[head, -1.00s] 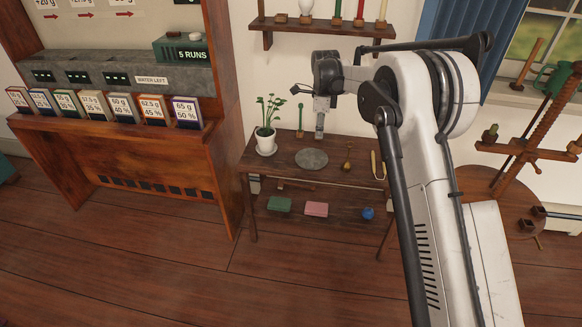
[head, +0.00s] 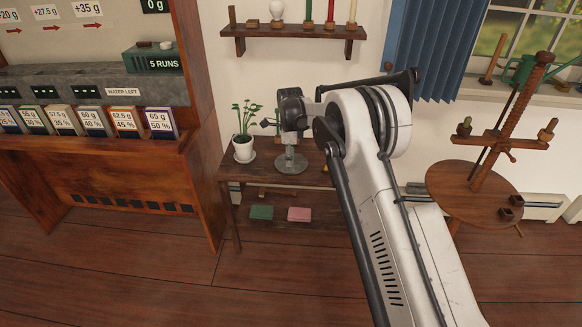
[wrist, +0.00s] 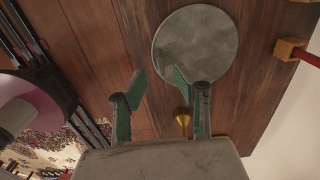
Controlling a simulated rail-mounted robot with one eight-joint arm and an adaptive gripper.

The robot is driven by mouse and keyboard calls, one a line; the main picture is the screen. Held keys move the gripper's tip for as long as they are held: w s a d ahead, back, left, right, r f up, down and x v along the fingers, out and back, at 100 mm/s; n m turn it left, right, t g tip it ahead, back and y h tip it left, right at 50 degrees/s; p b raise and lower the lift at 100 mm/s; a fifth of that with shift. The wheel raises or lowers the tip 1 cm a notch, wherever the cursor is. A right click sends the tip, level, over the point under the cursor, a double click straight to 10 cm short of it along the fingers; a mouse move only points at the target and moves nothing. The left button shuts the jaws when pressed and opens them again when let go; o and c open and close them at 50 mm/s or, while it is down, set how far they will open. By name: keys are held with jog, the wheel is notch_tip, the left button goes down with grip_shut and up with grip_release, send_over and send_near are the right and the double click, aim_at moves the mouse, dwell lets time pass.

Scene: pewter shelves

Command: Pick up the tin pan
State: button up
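A flat, round grey metal disc, the only thing seen that could be the tin pan (head: 300,168), lies on the small wooden table; it also shows in the wrist view (wrist: 195,45). My gripper (wrist: 158,82) is open and empty, with green finger pads apart. In the wrist view the right fingertip overlaps the disc's lower edge and the left one is beside it. In the head view my gripper (head: 290,150) is over the disc; whether it touches cannot be told.
A potted plant (head: 244,150) stands left of the disc. A small brass object (wrist: 183,120) shows near the right finger. A green block (head: 261,212) and pink block (head: 299,214) lie on the table's lower shelf. A wall shelf (head: 290,32) hangs above; a round screw-press table (head: 450,190) stands right.

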notch_tip(320, 180, down, 5)
jog(key=shift+r+b, duration=0.1)
jog(key=shift+b, duration=0.75)
jog(key=shift+r, duration=0.1)
grip_shut()
